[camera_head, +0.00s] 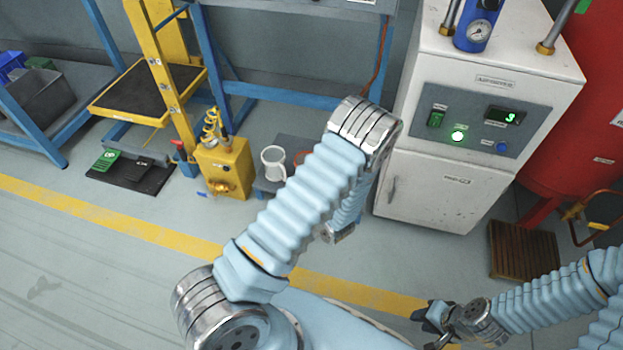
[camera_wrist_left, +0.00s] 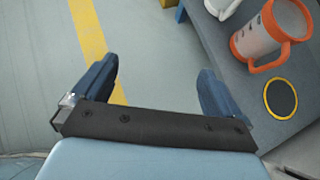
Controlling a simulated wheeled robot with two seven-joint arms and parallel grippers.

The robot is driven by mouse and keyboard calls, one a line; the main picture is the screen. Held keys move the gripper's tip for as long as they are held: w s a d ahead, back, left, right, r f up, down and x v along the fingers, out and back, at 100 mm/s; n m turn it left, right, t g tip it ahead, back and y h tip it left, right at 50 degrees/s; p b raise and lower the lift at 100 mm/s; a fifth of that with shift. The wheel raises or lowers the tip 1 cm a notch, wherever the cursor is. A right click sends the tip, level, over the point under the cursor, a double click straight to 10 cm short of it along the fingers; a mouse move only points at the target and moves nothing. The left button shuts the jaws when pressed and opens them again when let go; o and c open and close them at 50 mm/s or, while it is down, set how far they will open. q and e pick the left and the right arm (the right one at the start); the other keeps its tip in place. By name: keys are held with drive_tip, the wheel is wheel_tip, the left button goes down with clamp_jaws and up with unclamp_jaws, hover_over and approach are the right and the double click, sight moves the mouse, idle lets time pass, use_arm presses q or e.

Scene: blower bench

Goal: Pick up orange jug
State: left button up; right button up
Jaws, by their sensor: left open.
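The orange jug (camera_wrist_left: 268,35) has a pale body with an orange rim, base and handle. It stands on a grey surface at the upper right of the left wrist view. In the head view my left arm mostly hides that gripper. My right gripper (camera_head: 430,325) is at the lower right, its dark fingers apart and empty.
A white jug (camera_head: 272,163) stands left of the orange one. A yellow round mark (camera_wrist_left: 281,98) lies on the grey surface. A yellow pump unit (camera_head: 225,168) is to the left, and a white control cabinet (camera_head: 440,190) to the right. Open floor (camera_head: 90,265) lies at lower left.

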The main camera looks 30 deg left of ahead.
use_arm(q)
drive_tip(key=w+d+r+m+t, duration=0.1)
drive_tip(key=w+r+m+t, duration=0.1)
drive_tip(key=w+m+t, duration=0.3)
drive_tip(key=w+d+r+t, duration=0.1)
drive_tip(key=w+r+t, duration=0.1)
drive_tip(key=w, duration=0.4)
drive_tip(key=shift+m, duration=0.3)
drive_tip(key=b+x, duration=0.1)
drive_tip(key=x, duration=0.3)
drive_tip(key=b+x, duration=0.1)
drive_tip(key=x, duration=0.3)
drive_tip(key=b+x, duration=0.1)
drive_tip(key=x, duration=0.4)
drive_tip(key=shift+w+d+r, duration=0.1)
drive_tip(key=shift+w+d, duration=0.15)
drive_tip(key=shift+w, duration=0.15)
drive_tip(key=shift+w+a, duration=0.35)
drive_tip(key=shift+w, duration=0.05)
drive_tip(key=c, duration=1.3)
